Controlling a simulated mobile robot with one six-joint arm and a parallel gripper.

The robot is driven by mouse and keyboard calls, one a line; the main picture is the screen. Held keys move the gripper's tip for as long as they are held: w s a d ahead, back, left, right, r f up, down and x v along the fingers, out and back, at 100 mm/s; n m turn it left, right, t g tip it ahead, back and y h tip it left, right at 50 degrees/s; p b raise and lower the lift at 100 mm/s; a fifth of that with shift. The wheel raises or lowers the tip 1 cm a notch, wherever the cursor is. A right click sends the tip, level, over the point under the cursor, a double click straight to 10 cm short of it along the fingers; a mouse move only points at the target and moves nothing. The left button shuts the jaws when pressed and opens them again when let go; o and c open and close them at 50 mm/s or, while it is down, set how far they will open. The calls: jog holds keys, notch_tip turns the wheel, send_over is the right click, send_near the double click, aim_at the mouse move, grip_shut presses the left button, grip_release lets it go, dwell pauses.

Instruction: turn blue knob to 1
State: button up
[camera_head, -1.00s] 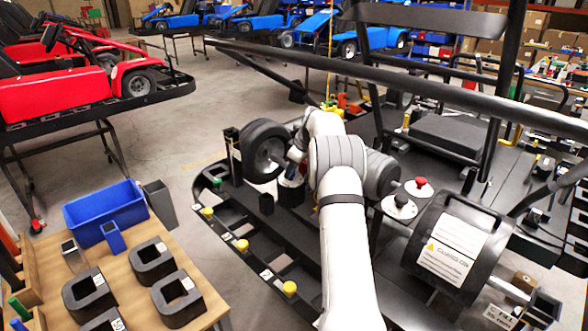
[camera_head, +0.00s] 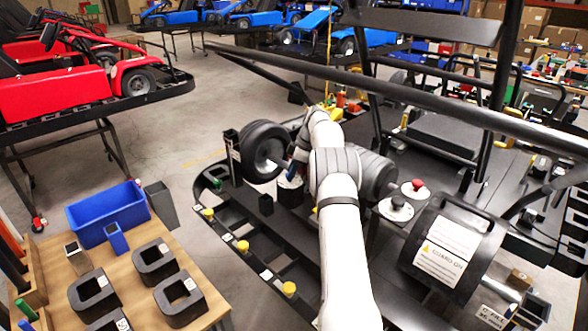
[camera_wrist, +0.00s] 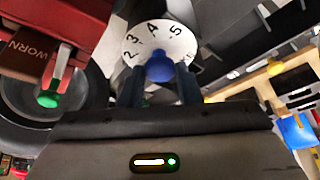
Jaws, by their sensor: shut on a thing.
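The blue knob (camera_wrist: 160,66) sits at the middle of a white round dial (camera_wrist: 148,42) in the wrist view. The numbers 2, 3, 4 and 5 show along the dial's far edge; its near side is hidden by the knob and my gripper. My gripper (camera_wrist: 160,84) is shut on the blue knob, one dark finger on each side. No pointer mark on the knob can be made out. In the head view my arm hides most of the dial and the knob.
A large black guard (camera_head: 450,245) and a red button (camera_head: 418,184) are to the right. A wooden table with a blue bin (camera_head: 108,214) is left.

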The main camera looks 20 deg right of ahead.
jog(key=shift+w+d+r, duration=0.15)
jog(key=shift+d+r, duration=0.05)
jog(key=shift+r, duration=0.15)
jog(key=o, duration=0.9)
jog(key=shift+f, duration=0.2)
jog(key=shift+o, duration=0.3)
jog(key=shift+a, duration=0.1)
jog(key=v, duration=0.7)
jog(key=shift+r+b, duration=0.3)
